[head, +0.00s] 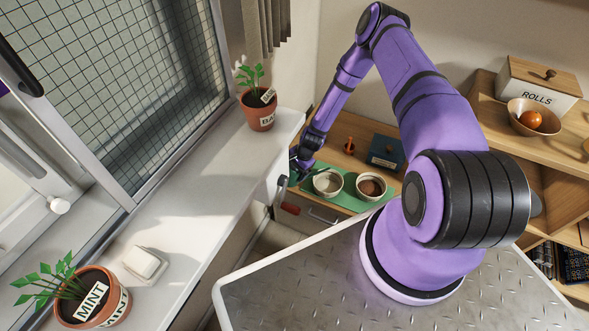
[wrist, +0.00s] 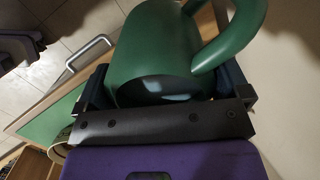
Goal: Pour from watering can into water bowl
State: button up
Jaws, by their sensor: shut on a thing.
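My gripper (head: 299,165) is at the left end of the green mat, beside the left bowl. In the wrist view, my gripper (wrist: 170,90) has its two dark fingers on either side of the green watering can (wrist: 158,50) and is shut on it. The can's curved handle shows at the upper right; its spout is not clear. I cannot make out the can in the head view. The pale water bowl (head: 327,182) stands on the mat with a light grey inside; I cannot tell its water level. A second pale bowl (head: 371,187) with brown contents stands to its right.
The green mat (head: 348,201) lies on a wooden top. A dark blue box (head: 386,152) and an orange object (head: 349,146) stand behind the bowls. The white sill (head: 190,215) with a basil pot (head: 258,110) lies left. A red handle (head: 290,208) is near the mat.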

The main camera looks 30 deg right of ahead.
jog(key=shift+d+r+t+y, duration=0.15)
jog(key=shift+t+y, duration=0.35)
jog(key=shift+y, duration=0.5)
jog(key=shift+d, duration=0.1)
jog(key=shift+s+d+t+y, duration=0.2)
jog(key=shift+d+t+y, duration=0.15)
jog(key=shift+y, duration=0.65)
jog(key=shift+s+d+r+t+y, duration=0.1)
jog(key=shift+d+r+t+y, duration=0.1)
jog(key=shift+r+y, duration=0.25)
jog(key=shift+s+d+r+t+y, duration=0.1)
jog(key=shift+d+r+t+y, duration=0.1)
jog(key=shift+r+y, duration=0.25)
jog(key=shift+s+d+r+t+y, duration=0.2)
jog(key=shift+d+r+y, duration=0.15)
jog(key=shift+r, duration=0.15)
jog(key=shift+s+d+r+t+y, duration=0.15)
jog(key=shift+d+r+y, duration=0.1)
jog(key=shift+r+y, duration=0.15)
dwell(1.0)
jog(key=shift+s+d+r+t+y, duration=0.25)
jog(key=shift+d+r+t+y, duration=0.05)
jog(key=shift+d+r+y, duration=0.35)
jog(key=shift+s+d+r+t+y, duration=0.2)
jog(key=shift+d+r+t+y, duration=0.1)
jog(key=shift+d+r+y, duration=0.3)
dwell(1.9)
